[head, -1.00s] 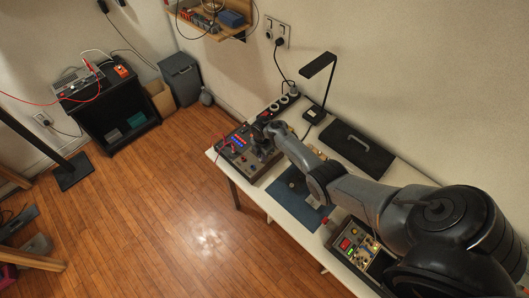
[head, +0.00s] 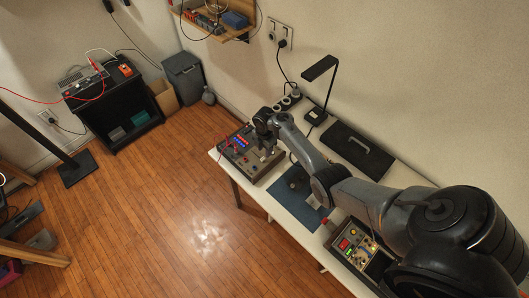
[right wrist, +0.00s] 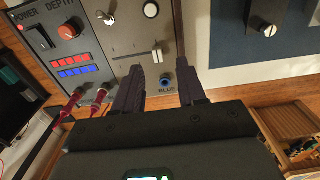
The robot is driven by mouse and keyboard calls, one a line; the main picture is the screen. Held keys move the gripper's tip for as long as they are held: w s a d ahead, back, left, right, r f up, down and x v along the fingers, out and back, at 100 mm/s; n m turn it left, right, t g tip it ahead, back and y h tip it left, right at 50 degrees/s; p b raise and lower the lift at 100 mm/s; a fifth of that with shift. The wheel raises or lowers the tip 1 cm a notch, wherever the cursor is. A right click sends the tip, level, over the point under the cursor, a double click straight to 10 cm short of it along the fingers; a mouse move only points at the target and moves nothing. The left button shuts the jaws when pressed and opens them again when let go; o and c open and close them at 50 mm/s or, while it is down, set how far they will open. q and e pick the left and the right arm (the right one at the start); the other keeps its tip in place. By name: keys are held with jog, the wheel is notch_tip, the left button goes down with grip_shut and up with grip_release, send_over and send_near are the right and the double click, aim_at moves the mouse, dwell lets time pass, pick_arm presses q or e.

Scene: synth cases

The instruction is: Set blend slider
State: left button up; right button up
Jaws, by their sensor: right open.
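The control box (head: 240,150) stands at the far left end of the white table. In the right wrist view its grey panel (right wrist: 125,43) shows a pale slider cap (right wrist: 157,54), which I take as the blend slider; no blend label is readable. My right gripper (right wrist: 163,80) is open and empty, its two dark fingers apart, just below the cap in the picture. I cannot tell whether the fingers touch the panel. In the head view the right gripper (head: 265,146) is over the box. My left gripper is out of view.
The panel also has a red knob (right wrist: 70,28), a lit power switch (right wrist: 38,38), red and blue lights, and red plugs (right wrist: 72,100) with cables. A blue mat (head: 298,192), a desk lamp (head: 319,70), a black case (head: 357,150) and a second control box (head: 356,248) share the table.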

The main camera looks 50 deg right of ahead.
aim_at(265, 158)
notch_tip(265, 158, up, 5)
jog(key=shift+f+p, duration=0.15)
jog(key=shift+p, duration=0.3)
